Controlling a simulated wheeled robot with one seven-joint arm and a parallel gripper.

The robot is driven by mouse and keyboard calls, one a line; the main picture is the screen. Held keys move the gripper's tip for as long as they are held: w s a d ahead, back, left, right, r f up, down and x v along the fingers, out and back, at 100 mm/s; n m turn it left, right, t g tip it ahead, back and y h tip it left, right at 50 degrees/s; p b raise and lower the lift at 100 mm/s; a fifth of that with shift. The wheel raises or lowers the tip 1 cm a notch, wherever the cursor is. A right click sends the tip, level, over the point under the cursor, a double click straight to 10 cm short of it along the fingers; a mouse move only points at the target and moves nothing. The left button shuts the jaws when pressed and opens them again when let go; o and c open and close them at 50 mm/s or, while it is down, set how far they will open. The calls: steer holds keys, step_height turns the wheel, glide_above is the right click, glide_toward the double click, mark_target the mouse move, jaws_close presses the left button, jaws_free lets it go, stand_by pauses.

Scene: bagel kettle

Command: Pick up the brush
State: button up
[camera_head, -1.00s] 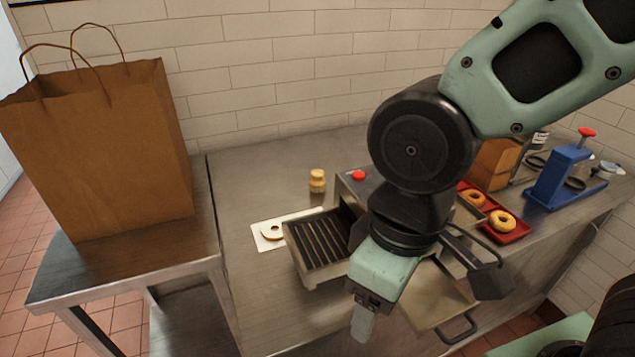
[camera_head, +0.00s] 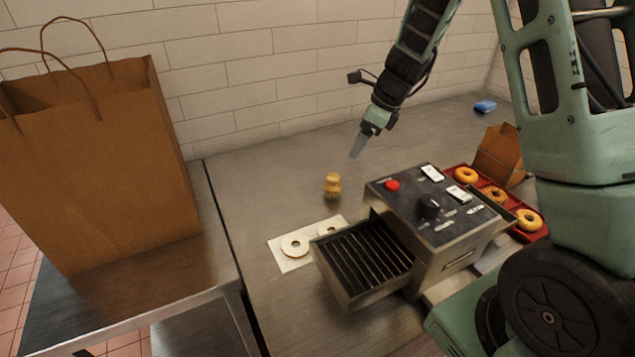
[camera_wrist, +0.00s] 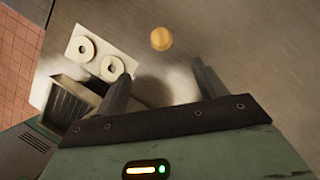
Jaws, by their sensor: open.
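The brush (camera_head: 332,186) stands upright on the metal counter, with a rounded wooden handle on top and darker bristles below. In the wrist view its round wooden top (camera_wrist: 161,38) shows from above, ahead of the fingertips and roughly between their lines. My gripper (camera_head: 357,146) is above the counter, up and to the right of the brush in the head view. In the wrist view my gripper (camera_wrist: 160,75) has its two fingers spread apart with nothing between them. It does not touch the brush.
A white sheet with two bagel halves (camera_head: 294,245) lies in front of the brush. A toaster (camera_head: 437,235) with a slatted tray stands to the right. A paper bag (camera_head: 100,170) stands left.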

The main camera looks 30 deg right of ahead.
mark_target(337, 177)
steer(key=p+x, duration=0.1)
steer(key=x, duration=1.1)
steer(key=shift+p+x, duration=0.75)
steer(key=shift+x, duration=1.75)
steer(key=shift+w+d, duration=0.1)
steer(key=shift+w, duration=0.05)
steer(key=shift+c, duration=0.2)
steer(key=c, duration=1.1)
step_height(337, 177, up, 10)
steer(key=shift+b, duration=0.4)
steer(key=shift+o, duration=0.9)
